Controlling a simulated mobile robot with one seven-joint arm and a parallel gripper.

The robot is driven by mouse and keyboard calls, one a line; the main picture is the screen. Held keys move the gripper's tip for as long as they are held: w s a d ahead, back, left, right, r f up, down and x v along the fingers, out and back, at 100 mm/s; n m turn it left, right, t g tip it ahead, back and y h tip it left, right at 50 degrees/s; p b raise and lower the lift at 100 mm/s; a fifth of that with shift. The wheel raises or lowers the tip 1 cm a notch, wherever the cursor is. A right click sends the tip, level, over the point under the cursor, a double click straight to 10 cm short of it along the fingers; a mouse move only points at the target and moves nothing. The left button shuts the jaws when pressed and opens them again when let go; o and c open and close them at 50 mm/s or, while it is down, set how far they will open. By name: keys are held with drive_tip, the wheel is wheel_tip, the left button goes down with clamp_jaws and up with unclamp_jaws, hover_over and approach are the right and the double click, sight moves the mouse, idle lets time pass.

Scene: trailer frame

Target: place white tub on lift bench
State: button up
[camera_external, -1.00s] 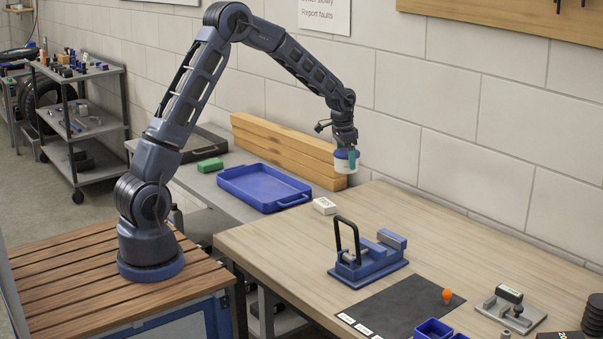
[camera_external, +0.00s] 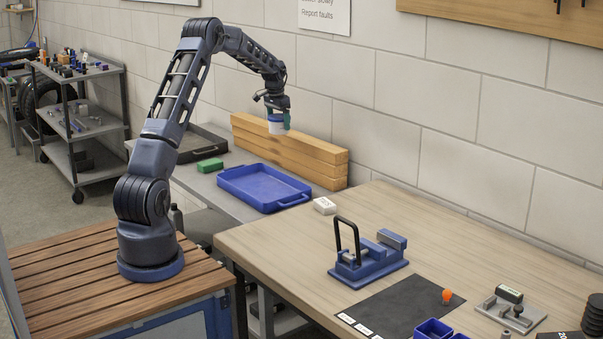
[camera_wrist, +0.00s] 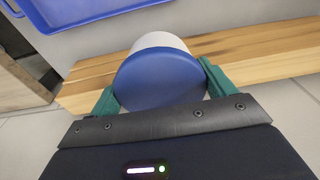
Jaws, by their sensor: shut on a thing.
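The white tub (camera_external: 277,127) has a blue lid, which fills the middle of the wrist view (camera_wrist: 160,78). My gripper (camera_external: 278,118) is shut on the tub, with a green finger on each side of it. The grey bench (camera_external: 222,203), which I take for the lift bench, lies below and to the left of the tub, behind the wooden table.
A blue tray (camera_external: 235,192), a green block (camera_external: 210,165) and a dark shallow tray (camera_external: 200,143) sit on the grey bench. Stacked wooden beams (camera_external: 320,162) run along its wall side. A small white block (camera_external: 325,205) and a blue vise-like fixture (camera_external: 368,262) are on the wooden table (camera_external: 450,240).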

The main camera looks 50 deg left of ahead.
drive_tip(key=s+a+r+n, duration=0.1)
drive_tip(key=s+a, duration=0.2)
drive_tip(key=a, duration=0.6)
drive_tip(key=s+a+r+n, duration=0.1)
drive_tip(key=s+a, duration=0.2)
drive_tip(key=a, duration=0.7)
drive_tip(key=f, duration=1.9)
drive_tip(key=shift+s+f, duration=0.2)
drive_tip(key=shift+f, duration=0.2)
drive_tip(key=shift+f, duration=0.15)
drive_tip(key=o, duration=1.1)
drive_tip(key=shift+o, duration=0.4)
wheel_tip(320, 180, up, 12)
drive_tip(key=s, duration=0.1)
drive_tip(key=shift+s+d, duration=0.15)
drive_tip(key=shift+s, duration=0.1)
